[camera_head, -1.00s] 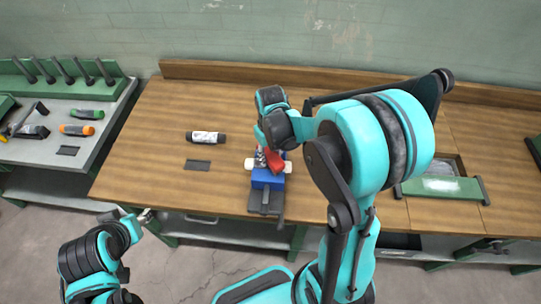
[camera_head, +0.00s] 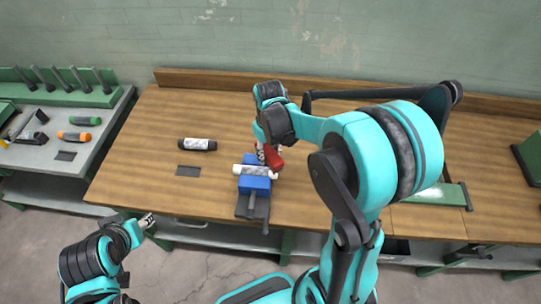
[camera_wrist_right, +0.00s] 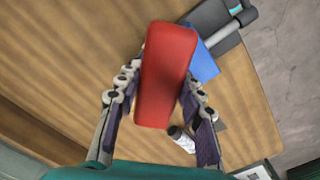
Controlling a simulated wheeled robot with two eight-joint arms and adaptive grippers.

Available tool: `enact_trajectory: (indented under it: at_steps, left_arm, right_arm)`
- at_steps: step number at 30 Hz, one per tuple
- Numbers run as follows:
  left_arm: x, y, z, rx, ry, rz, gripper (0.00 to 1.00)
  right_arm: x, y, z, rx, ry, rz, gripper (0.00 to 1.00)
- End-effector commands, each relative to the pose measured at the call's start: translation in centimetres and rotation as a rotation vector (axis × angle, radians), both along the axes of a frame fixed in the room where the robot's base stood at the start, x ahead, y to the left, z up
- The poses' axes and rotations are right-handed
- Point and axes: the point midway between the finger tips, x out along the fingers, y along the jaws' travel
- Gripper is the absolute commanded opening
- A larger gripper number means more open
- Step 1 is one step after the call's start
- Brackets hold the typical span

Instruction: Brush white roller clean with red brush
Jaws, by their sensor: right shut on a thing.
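The white roller (camera_head: 252,170) lies across the top of the blue vise (camera_head: 254,184) near the table's front edge. My right gripper (camera_head: 262,154) is shut on the red brush (camera_head: 271,158), just behind and right of the roller's middle. Whether brush and roller touch I cannot tell. In the right wrist view the red brush (camera_wrist_right: 165,75) sits between my fingers, with part of the blue vise (camera_wrist_right: 205,62) beyond it; the roller is hidden there. My left gripper (camera_head: 147,220) hangs in front of the table's edge, away from the vise; its jaws are too small to read.
A black roller with a white band (camera_head: 198,145) lies left of the vise, with a dark flat plate (camera_head: 188,171) in front of it. A side bench (camera_head: 60,140) at left holds green and orange tools. A green-ended tray (camera_head: 435,196) lies at right.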

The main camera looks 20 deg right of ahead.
Motion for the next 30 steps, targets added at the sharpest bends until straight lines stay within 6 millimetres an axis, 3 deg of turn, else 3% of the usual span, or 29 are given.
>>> enact_trajectory:
  at_steps: [9, 30]
  left_arm:
    - [0.0, 0.0, 1.8, 0.000, 0.000, 0.000, 0.44]
    - [0.0, 0.0, 1.8, 0.000, 0.000, 0.000, 0.44]
  right_arm:
    - [0.5, 0.2, 2.6, 0.000, 0.000, 0.001, 0.06]
    - [0.5, 0.2, 2.5, 0.000, 0.000, 0.001, 0.06]
